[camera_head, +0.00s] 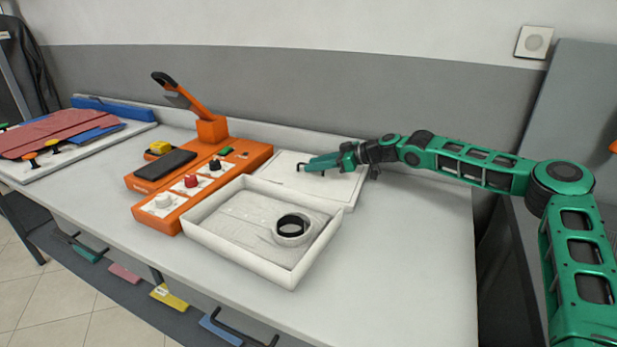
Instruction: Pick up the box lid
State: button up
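The box lid (338,189) is a flat white rectangular panel lying on the counter, just behind the open white box (205,228). The box holds a round ring-like item with a dark centre (291,228). My gripper (306,166) reaches in from the right and is over the lid's left half, low and close to its surface. Its green fingers point left. Whether the fingertips touch the lid, and how far apart they are, cannot be made out. The gripper and wrist cover part of the lid's far side.
An orange press machine (206,180) with knobs and a raised handle stands left of the lid and box. A board with folded red cloth (70,133) lies at the far left. The white counter (420,250) is clear at right. A grey wall stands behind.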

jog(key=shift+x, duration=1.1)
grip_shut()
